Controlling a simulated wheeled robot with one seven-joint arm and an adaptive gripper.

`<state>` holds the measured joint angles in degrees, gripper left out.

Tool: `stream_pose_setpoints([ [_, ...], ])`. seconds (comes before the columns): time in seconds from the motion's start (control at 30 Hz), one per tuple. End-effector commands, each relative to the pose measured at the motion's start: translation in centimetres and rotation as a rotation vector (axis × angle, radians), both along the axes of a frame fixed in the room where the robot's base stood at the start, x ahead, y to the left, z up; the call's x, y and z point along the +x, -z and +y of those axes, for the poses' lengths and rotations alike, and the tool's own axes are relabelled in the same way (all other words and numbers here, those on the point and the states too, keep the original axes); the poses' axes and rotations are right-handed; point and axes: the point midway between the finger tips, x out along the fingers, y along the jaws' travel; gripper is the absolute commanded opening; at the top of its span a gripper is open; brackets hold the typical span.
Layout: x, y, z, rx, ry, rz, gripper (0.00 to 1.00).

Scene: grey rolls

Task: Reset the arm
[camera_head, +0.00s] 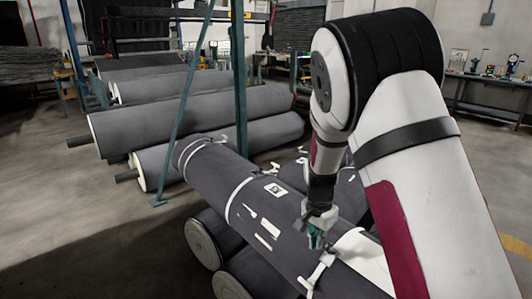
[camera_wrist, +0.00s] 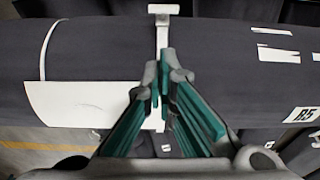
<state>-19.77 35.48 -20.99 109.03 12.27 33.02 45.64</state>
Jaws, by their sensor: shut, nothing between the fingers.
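My gripper (camera_head: 316,240) with green finger pads is over the top grey roll (camera_head: 215,170) in the head view. In the wrist view its fingertips (camera_wrist: 159,72) come together with nothing between them. They point at the grey roll (camera_wrist: 230,50), close to a white strap (camera_wrist: 162,30) that runs around it. I cannot tell whether the fingertips touch the roll or the strap. My arm hides part of the roll's right end in the head view.
Other grey rolls (camera_head: 205,240) lie beneath the top one. Several more rolls (camera_head: 190,115) rest on a rack with green-blue posts (camera_head: 240,80). A workbench (camera_head: 490,85) stands at the back right. Floor (camera_head: 70,220) at the left is clear.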

Motion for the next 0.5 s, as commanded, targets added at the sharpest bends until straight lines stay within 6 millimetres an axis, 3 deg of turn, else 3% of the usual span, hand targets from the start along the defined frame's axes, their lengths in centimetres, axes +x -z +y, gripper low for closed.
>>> stream_pose_setpoints([
  [0.27,-5.1,-8.2,0.4,0.085,-0.137,0.007,0.00],
  [0.5,-11.0,-14.2,0.5,0.132,-0.291,0.008,0.00],
])
